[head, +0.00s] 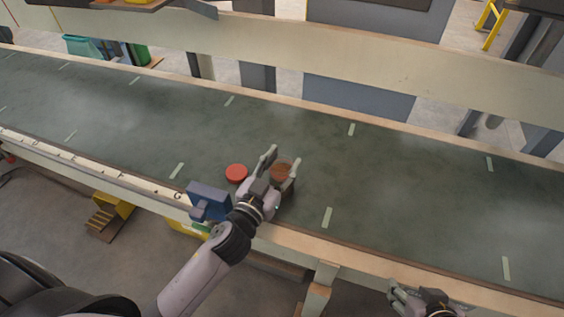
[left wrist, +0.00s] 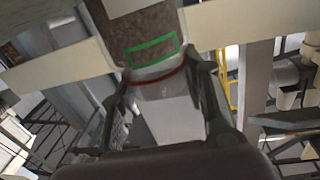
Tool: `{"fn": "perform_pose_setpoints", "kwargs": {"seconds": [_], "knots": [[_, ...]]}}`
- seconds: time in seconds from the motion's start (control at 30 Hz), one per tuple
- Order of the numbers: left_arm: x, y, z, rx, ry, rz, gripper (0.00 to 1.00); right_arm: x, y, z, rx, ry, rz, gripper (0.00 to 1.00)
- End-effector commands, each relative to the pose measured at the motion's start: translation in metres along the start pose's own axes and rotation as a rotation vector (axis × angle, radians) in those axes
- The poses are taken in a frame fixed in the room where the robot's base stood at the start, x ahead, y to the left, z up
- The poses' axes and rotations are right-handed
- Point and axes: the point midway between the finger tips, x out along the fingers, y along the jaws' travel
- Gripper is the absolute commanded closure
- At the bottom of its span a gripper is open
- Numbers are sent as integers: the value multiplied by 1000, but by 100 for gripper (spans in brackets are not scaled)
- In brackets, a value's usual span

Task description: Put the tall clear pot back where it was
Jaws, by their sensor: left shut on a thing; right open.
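My left gripper (head: 280,172) is over the dark green belt, with a finger on each side of a round pot (head: 281,171). The pot's top looks reddish brown from above, and its lower part is mostly hidden by the fingers and wrist. In the left wrist view, the left gripper (left wrist: 165,82) is shut on this pot, and a dark red rim (left wrist: 158,77) shows between the fingers. I cannot tell whether the pot touches the belt. My right gripper (head: 405,298) is open and empty at the bottom edge, in front of the belt.
A red round thing (head: 236,173) is on the belt just left of the left gripper. A blue block-like device (head: 208,202) stands at the belt's near rail. Pale dashes mark the belt (head: 420,200), which is clear to the right. A cream rail (head: 380,75) runs behind.

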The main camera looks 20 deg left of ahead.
Motion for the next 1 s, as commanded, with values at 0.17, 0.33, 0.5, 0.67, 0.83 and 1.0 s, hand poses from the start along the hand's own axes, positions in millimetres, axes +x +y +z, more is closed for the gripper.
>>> {"fn": "perform_pose_setpoints", "kwargs": {"seconds": [0.17, 0.33, 0.5, 0.67, 0.83, 1.0], "knots": [[0, 0, 2, 0, 0, 0, 100, 1, -1, -5, -1, 26, -2, 53], [0, 0, 2, 0, -1, 0, 53, 1, -1, -8, -1, 37, -3, 53], [0, 0, 2, 0, -1, 0, 42, 1, -2, -8, -1, 37, -3, 53], [0, 0, 2, 0, 0, 0, 38, 1, -2, -8, -1, 37, -3, 53], [0, 0, 2, 0, 0, 0, 38, 1, -2, -8, -1, 36, -3, 53], [-1, 0, -2, -1, 0, 1, 38, -1, 1, 3, 2, -19, 2, 53]]}}
